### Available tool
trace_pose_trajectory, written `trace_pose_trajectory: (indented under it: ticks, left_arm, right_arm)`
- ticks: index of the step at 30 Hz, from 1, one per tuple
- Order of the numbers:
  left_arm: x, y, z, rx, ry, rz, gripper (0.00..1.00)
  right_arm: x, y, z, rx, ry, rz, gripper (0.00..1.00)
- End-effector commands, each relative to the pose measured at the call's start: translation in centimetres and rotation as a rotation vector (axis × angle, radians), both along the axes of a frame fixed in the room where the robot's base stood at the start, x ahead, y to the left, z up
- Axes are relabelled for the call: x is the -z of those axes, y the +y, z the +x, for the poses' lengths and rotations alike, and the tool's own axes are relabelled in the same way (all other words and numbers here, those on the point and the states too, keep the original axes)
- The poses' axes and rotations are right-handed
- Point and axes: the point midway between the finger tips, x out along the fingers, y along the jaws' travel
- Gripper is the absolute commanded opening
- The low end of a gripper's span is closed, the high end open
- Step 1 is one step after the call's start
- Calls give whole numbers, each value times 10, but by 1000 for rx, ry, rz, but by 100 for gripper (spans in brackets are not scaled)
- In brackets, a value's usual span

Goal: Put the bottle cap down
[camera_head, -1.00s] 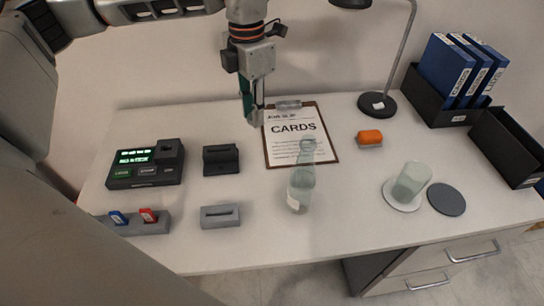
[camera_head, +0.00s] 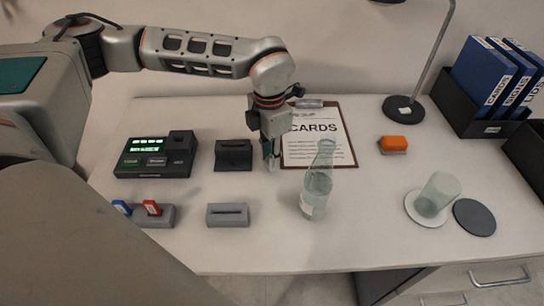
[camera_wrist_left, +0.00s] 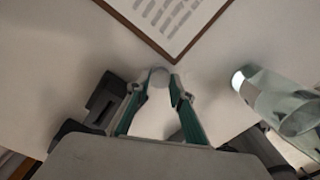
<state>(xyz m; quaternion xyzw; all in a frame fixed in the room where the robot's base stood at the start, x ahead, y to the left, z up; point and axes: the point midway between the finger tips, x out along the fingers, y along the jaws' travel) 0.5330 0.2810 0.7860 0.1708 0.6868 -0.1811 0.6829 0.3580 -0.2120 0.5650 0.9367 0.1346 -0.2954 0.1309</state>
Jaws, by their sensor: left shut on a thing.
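My left gripper (camera_head: 271,163) points down, low over the table, between the black slotted block and the clipboard. In the left wrist view its two green-sided fingers (camera_wrist_left: 159,84) are shut on the small pale round bottle cap (camera_wrist_left: 159,76). In the head view the cap is hidden or too small to make out. I cannot tell whether it touches the table. The clear glass bottle (camera_head: 317,187) stands upright to the right of the gripper, apart from it, and also shows in the left wrist view (camera_wrist_left: 283,100). My right gripper is not in view.
The clipboard (camera_head: 340,150) lies behind the bottle. The black slotted block (camera_head: 233,156) is just left of the gripper; a grey slotted block (camera_head: 228,215) is nearer the front. Bare table (camera_head: 270,195) lies before the gripper.

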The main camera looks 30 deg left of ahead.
Motion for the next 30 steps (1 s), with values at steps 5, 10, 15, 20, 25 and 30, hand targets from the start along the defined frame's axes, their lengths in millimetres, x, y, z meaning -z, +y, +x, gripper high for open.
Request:
trace_pose_trajectory:
  ticks: [5, 10, 15, 20, 25, 30]
  left_arm:
    - [5, 0, 0, 0, -2, 0, 15]
    - [5, 0, 0, 0, -2, 0, 15]
    - [10, 0, 0, 1, -2, 0, 15]
    - [14, 0, 1, 1, -3, -1, 24]
    - [14, 0, 1, 1, -2, 0, 38]
    - [14, 0, 1, 1, -2, 0, 38]
  right_arm:
    - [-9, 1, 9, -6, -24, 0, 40]
    - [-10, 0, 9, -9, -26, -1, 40]
    - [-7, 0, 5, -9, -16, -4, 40]
    - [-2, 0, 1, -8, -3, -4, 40]
    - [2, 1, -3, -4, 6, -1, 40]
    - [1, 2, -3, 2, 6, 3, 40]
